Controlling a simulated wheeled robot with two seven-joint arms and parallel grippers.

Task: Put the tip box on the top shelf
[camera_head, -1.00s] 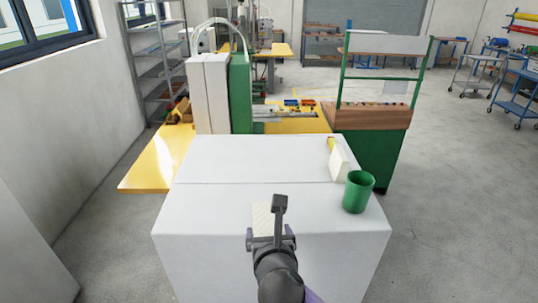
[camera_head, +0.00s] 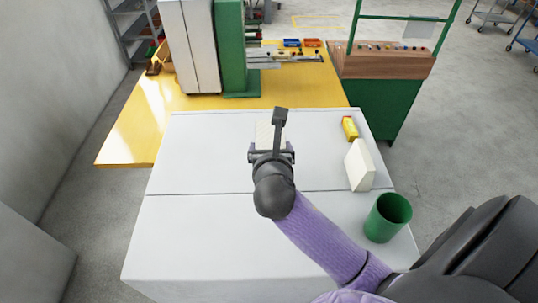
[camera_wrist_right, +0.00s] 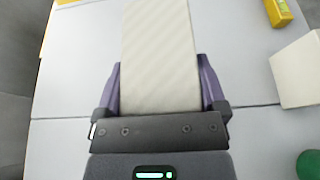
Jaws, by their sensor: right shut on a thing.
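My right gripper (camera_head: 272,152) is over the far half of the white worktop (camera_head: 200,230). It is shut on a cream, faintly striped box (camera_head: 264,132), probably the tip box; no label is readable. In the right wrist view the box (camera_wrist_right: 160,55) stands between the two purple-grey fingers (camera_wrist_right: 160,95) and extends beyond them. I cannot tell whether it touches the worktop. The grey shelf rack (camera_head: 128,22) shows only partly at the top left; its top shelf is out of view. My left gripper is not in view.
On the worktop's right side are a yellow and red item (camera_head: 350,128), a cream block (camera_head: 360,165) and a green cup (camera_head: 388,217). Behind lies a yellow table (camera_head: 135,125) with a white and green machine (camera_head: 232,50). The worktop's left side is clear.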

